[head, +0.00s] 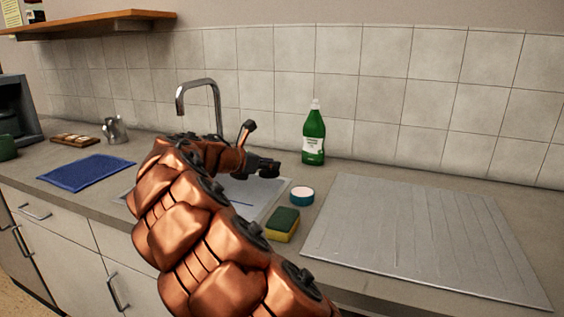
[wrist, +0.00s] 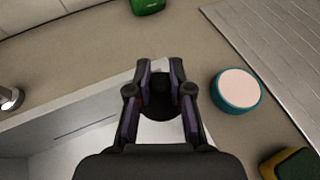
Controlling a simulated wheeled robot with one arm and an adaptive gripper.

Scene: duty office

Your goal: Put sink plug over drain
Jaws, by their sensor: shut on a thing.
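My gripper (head: 264,167) is over the right part of the sink (head: 268,192), near its back right corner. In the wrist view my gripper (wrist: 160,78) is shut on a small dark round thing, apparently the sink plug (wrist: 160,84). The fingers hide much of it, and it is too small to make out in the head view. The sink basin (wrist: 70,138) also shows in the wrist view, below and left of the fingers. A thin dark slot (wrist: 92,130) shows on the basin. The drain is not visible; my arm hides much of the sink in the head view.
A tap (head: 216,105) stands behind the sink. Right of it are a green soap bottle (head: 314,138), a teal tub with a pale top (head: 302,196) and a sponge (head: 283,225). A ribbed drainboard (head: 425,240) lies farther right; a blue cloth (head: 86,173) lies left.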

